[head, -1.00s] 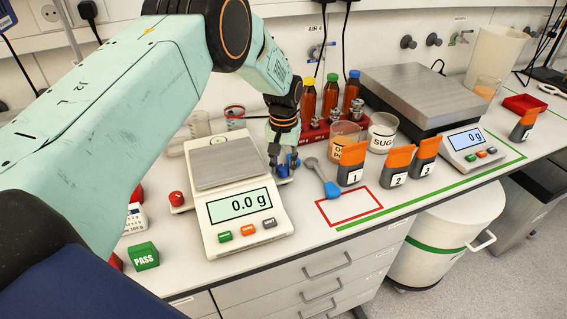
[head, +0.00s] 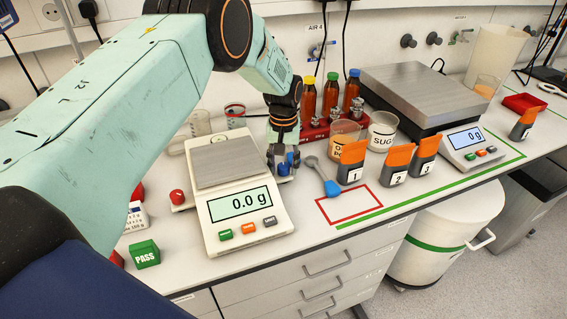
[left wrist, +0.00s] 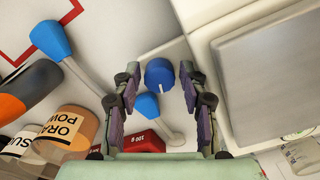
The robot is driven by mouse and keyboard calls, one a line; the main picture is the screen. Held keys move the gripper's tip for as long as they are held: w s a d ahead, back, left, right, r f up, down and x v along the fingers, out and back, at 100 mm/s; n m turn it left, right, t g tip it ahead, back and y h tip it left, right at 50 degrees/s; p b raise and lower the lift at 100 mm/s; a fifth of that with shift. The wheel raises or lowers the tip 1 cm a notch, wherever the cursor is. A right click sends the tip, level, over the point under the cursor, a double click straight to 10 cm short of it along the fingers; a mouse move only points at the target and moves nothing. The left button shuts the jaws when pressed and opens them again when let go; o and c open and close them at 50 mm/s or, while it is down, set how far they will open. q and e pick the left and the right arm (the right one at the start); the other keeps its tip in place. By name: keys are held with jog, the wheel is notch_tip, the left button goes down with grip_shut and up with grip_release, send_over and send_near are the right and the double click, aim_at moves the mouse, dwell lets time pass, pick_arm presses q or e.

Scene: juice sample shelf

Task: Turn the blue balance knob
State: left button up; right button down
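The white balance (head: 215,211) reads 0.0 g in the head view. The blue balance knob (head: 283,169) sits on a small plate at its right side. In the left wrist view the round blue knob (left wrist: 159,72) shows a white mark and lies between my left gripper's fingertips (left wrist: 160,77). The fingers are open, with a narrow gap on each side of the knob. In the head view my left gripper (head: 283,163) points down at the knob and partly hides it. My right gripper is not in view.
A red knob (head: 177,197) is on the balance's left side. A blue-ended scoop (head: 331,187) lies right of the gripper, near orange-topped numbered holders (head: 352,162). Another blue scoop end (left wrist: 147,105) is close to the fingers. A red rack with bottles (head: 315,132) stands behind.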

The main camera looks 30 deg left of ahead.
pick_arm(q)
jog(key=shift+o, duration=0.7)
jog(key=shift+w, duration=0.1)
